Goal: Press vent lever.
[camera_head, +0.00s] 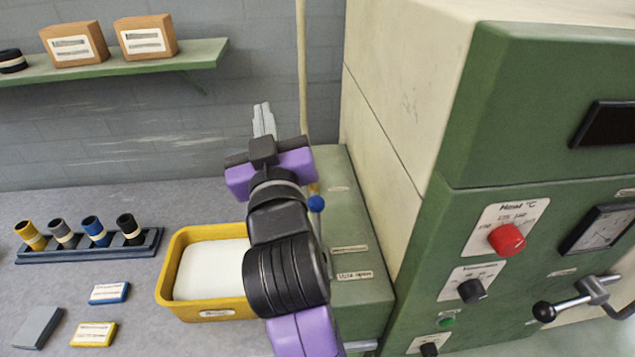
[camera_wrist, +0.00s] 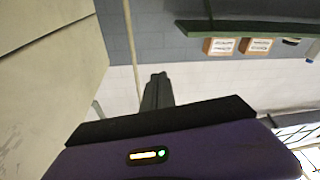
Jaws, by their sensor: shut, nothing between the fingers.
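A blue ball knob (camera_head: 316,203), which looks like the vent lever's end, shows just right of my wrist in the head view. It is by the low green housing (camera_head: 365,225), which bears small labels, one seeming to read "vent open" (camera_head: 354,275). My arm hides much of the lever, so its angle is unclear. My gripper (camera_head: 263,107) is shut and empty. In the head view its fingertips point up, above and left of the knob, apart from it. In the wrist view the shut fingers (camera_wrist: 158,77) stand before the wall; the knob is not seen there.
A yellow tray (camera_head: 163,285) with white contents sits left of the housing. The tall green machine (camera_head: 540,110) with a red dial (camera_head: 506,239) and a black-knobbed handle (camera_head: 545,312) stands right. A pale pole (camera_head: 302,70) rises behind; a shelf (camera_head: 205,53) hangs upper left.

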